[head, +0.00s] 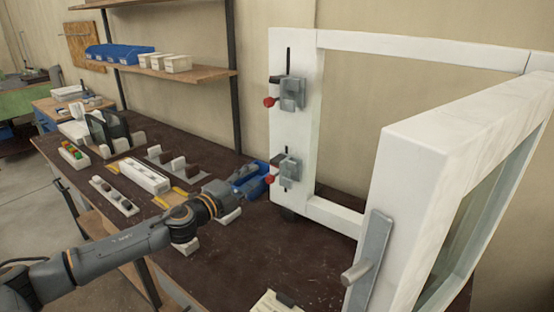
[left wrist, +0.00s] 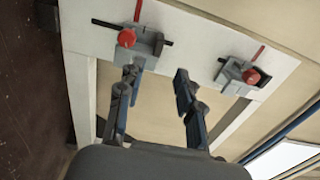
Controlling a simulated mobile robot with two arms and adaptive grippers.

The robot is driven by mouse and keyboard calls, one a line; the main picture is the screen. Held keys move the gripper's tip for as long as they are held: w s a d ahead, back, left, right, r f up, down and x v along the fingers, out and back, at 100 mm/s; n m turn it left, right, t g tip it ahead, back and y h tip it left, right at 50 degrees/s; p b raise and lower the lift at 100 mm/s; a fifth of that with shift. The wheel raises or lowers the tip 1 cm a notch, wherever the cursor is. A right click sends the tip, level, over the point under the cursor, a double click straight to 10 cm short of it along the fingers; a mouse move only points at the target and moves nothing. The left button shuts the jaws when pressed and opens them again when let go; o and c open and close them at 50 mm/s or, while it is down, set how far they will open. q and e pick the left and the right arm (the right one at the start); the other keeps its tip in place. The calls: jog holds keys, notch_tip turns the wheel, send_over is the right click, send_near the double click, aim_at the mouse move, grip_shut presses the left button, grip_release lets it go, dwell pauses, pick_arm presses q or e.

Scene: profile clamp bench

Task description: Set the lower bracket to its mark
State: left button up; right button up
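The lower bracket (head: 288,170), a grey clamp with a red knob, sits on the white upright profile of a frame, below the similar upper bracket (head: 291,93). In the left wrist view, turned sideways, the lower bracket (left wrist: 146,47) is at upper left and the upper bracket (left wrist: 236,76) at right. A red line (left wrist: 137,10) shows beside the lower bracket; I cannot tell whether they line up. My left gripper (head: 262,177) is just left of the lower bracket in the head view. In the wrist view its fingers (left wrist: 157,76) are spread and empty. My right gripper is not in view.
The white frame (head: 297,40) stands on the dark bench (head: 240,265); a tilted white section (head: 440,140) with a grey handle (head: 371,255) fills the right. White blocks (head: 143,176) and holders lie left of my arm. A shelf (head: 190,75) with bins is behind.

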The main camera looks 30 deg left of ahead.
aim_at(273, 162)
pick_arm(q)
jog(key=w+p, duration=0.2)
jog(key=w, duration=0.3)
jog(key=shift+w+d+r, duration=0.15)
jog(key=w, duration=0.1)
jog(key=w+p, duration=0.1)
jog(key=w, duration=0.3)
jog(key=shift+d, duration=0.25)
jog(key=shift+w+p, duration=0.35)
jog(key=shift+w, duration=0.35)
jog(key=shift+w+d+f, duration=0.1)
jog(key=shift+w+f, duration=0.1)
jog(key=shift+f, duration=0.05)
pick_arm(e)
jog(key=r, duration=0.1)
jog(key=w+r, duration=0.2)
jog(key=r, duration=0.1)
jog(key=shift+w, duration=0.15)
pick_arm(q)
grip_shut()
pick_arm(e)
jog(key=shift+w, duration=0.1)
